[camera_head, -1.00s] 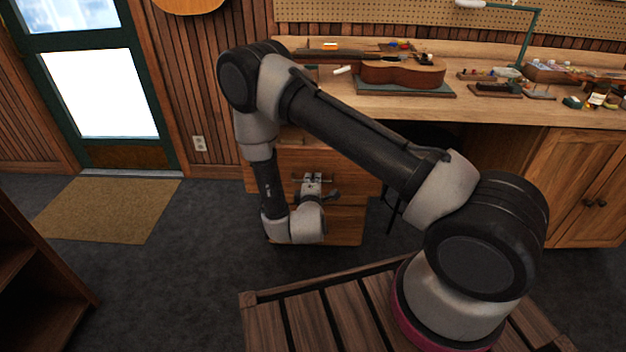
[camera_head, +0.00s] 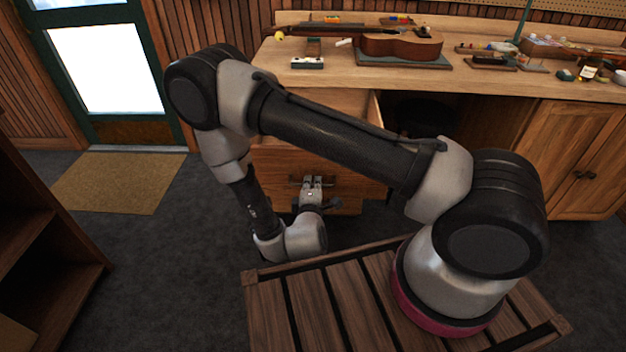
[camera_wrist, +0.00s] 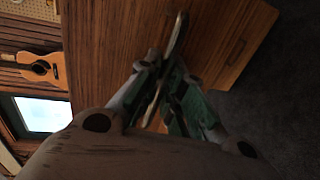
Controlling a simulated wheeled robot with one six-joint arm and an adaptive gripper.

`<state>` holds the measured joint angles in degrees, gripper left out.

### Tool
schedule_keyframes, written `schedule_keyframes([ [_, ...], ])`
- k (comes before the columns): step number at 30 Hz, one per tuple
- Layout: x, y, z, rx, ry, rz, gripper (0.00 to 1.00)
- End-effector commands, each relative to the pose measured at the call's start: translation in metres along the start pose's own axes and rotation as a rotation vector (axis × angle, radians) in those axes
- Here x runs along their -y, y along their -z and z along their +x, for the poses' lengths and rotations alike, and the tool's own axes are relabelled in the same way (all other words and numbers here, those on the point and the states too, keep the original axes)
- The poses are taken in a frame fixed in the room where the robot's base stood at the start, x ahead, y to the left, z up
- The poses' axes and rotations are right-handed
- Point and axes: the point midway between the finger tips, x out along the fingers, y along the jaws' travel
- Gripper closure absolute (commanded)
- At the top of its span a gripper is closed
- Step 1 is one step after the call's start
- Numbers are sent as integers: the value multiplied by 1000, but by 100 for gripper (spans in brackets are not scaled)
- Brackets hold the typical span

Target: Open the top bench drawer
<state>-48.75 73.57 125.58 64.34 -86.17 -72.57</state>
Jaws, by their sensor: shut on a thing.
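The wooden bench drawer (camera_head: 350,182) stands pulled out below the left part of the bench top (camera_head: 480,82), its open top partly visible behind my arm. My gripper (camera_head: 312,181) is at the drawer front, shut on its metal bar handle (camera_head: 294,182). In the wrist view, my gripper (camera_wrist: 167,95) has its fingers closed around the handle (camera_wrist: 181,32), against the wood-grained front (camera_wrist: 115,40). My arm hides much of the drawer's inside and left side.
A ukulele (camera_head: 400,45) lies on a mat on the bench, with small tools and parts around it. A slatted wooden surface (camera_head: 320,310) is in front of the drawer. A shelf (camera_head: 50,235) stands at left. Dark floor is clear between it and the drawer.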

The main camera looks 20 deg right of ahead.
Motion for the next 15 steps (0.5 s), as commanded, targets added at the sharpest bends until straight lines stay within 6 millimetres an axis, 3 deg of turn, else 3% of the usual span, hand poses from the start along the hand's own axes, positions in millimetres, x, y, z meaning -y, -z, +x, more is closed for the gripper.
schedule_keyframes([
  [11, 1, 0, -2, -1, 2, 0, 100],
  [12, 1, 0, -2, -1, 2, 0, 89],
  [15, 1, 0, -2, 0, 2, 0, 71],
])
